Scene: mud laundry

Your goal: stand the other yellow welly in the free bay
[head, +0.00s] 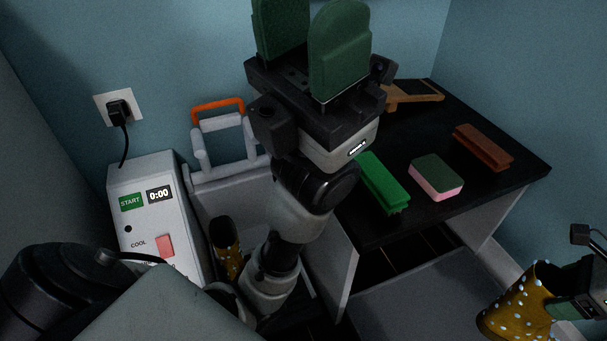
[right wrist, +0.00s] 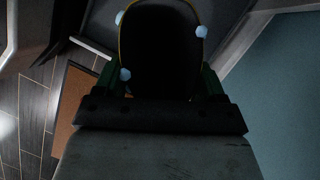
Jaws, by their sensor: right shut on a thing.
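A yellow welly with pale dots (head: 515,302) is at the lower right of the head view, off the floor. My right gripper (head: 574,298) is shut on its shaft. The right wrist view shows its dark opening and dotted rim (right wrist: 125,74) between the green fingers. Another yellow dotted welly (head: 230,262) stands upright at the lower left, beside the white unit with START and COOL markings (head: 150,210). My left gripper (head: 308,45) points up in the middle, empty, its green pads apart. My left arm hides the area right of the standing welly, so I cannot see the free bay.
A black-topped bench (head: 400,160) at the right carries a green brush (head: 381,182), a pink-and-green sponge (head: 436,176), a brown block (head: 483,146) and a wooden item (head: 412,97). A grey frame with an orange bar (head: 218,108) stands behind. A wall plug (head: 119,110) has a cord.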

